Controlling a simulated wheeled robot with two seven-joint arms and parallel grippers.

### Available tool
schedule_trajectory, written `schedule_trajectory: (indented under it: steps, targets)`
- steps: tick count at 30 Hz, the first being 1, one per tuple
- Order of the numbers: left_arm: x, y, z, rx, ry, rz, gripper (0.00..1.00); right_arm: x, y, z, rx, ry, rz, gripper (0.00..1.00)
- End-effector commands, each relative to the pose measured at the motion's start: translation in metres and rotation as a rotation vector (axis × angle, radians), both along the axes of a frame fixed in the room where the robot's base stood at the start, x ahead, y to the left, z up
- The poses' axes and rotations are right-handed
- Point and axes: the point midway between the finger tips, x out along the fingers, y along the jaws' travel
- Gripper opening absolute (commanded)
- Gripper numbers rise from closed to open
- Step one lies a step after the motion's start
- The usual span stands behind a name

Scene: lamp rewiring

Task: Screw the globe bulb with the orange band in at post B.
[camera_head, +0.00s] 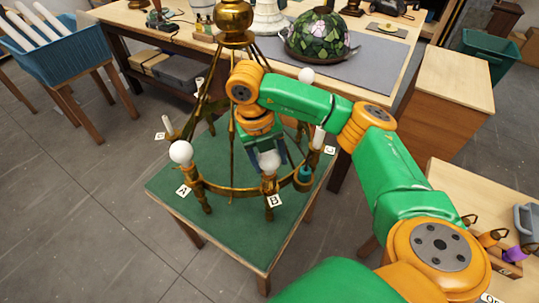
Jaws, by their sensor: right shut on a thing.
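A brass chandelier frame (232,193) stands on a green-topped table (225,239), with posts around its ring. A white globe bulb (269,161) is at the top of post B (270,186), above the tag marked B (274,201). My right gripper (268,151) reaches down at post B and is shut on this bulb, its fingers partly hidden by the arm. I cannot make out an orange band, nor whether the bulb is seated in its socket. My left gripper is not in view.
Another white globe bulb (181,152) is on post A, left. A teal piece (305,173) sits at the post right of B. Brass stays rise close around my right wrist. A stained-glass shade (318,36) rests on the back bench. A blue basket (62,50) with white tubes stands far left.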

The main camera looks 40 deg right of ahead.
Motion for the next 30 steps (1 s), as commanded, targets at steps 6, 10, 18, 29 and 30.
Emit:
schedule_trajectory:
  steps: [6,10,18,29,30]
  targets:
    - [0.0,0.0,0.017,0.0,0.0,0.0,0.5,-0.001,0.001,0.002,0.002,0.003,-0.485,0.05]
    - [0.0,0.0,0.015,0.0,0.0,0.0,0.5,0.0,0.001,0.0,0.002,0.001,-0.505,0.05]
    - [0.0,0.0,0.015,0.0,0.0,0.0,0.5,0.0,0.001,0.0,0.002,0.001,-0.502,0.98]
    - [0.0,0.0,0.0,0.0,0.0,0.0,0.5,0.0,0.0,-0.005,-0.001,-0.002,-0.126,0.98]
    - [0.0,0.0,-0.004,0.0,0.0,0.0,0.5,-0.001,0.0,-0.005,-0.001,-0.001,-0.012,0.98]
